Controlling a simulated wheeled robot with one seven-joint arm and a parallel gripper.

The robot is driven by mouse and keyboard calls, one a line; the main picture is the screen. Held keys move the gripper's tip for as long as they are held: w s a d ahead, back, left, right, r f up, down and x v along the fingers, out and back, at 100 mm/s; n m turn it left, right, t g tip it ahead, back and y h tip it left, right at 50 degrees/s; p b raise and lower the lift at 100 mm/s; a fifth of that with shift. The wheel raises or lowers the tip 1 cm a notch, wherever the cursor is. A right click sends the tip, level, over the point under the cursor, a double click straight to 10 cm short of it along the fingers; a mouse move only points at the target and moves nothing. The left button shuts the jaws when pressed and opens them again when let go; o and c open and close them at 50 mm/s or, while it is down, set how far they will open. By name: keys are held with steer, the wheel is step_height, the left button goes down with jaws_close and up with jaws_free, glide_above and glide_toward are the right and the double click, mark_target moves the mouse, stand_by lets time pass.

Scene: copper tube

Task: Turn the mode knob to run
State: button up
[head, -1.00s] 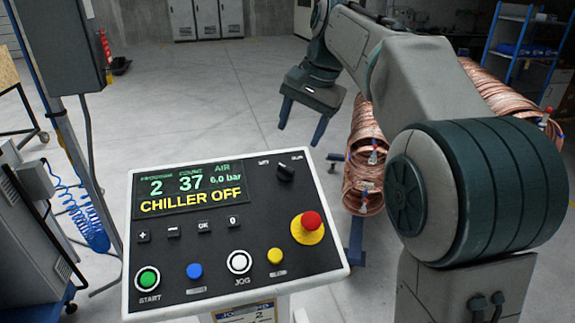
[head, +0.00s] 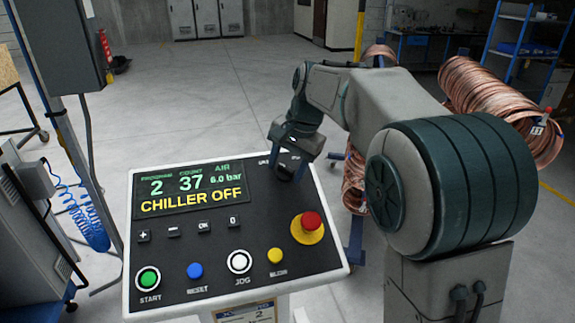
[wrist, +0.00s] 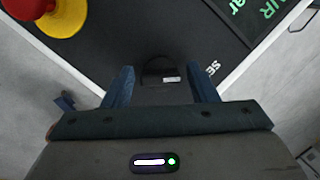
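The mode knob (wrist: 158,72) is a small black knob near the top right corner of the control panel (head: 262,222). In the wrist view it lies between the two blue fingers of my gripper (wrist: 162,87), with a visible gap on each side. A small white mark (wrist: 170,79) shows on the knob's right part in that view. A white label starting "SE" (wrist: 213,68) is right of the knob there. In the head view my gripper (head: 288,166) is over the knob and hides much of it; the run label cannot be read. My gripper is open.
The panel's red emergency stop (head: 311,222) on its yellow base is just below the knob. The panel screen (head: 191,190) reads "CHILLER OFF". Copper tube coils (head: 495,105) stand behind my arm.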

steer(key=c, duration=0.7)
steer(key=shift+m, duration=0.3)
steer(key=m+y, duration=0.1)
steer(key=m, duration=0.2)
steer(key=shift+t, duration=0.4)
steer(key=m+t, duration=0.1)
steer(key=m, duration=0.3)
steer(key=shift+y, duration=0.3)
steer(key=m+t, duration=0.1)
steer(key=m, duration=0.2)
steer(key=m+p, duration=0.1)
steer(key=m, duration=0.2)
steer(key=shift+s+d+r+t, duration=0.1)
steer(key=shift+t, duration=0.3)
steer(key=shift+m+t+p, duration=0.6)
steer(key=shift+m+p, duration=0.6)
steer(key=shift+m, duration=0.9)
steer(key=o, duration=1)
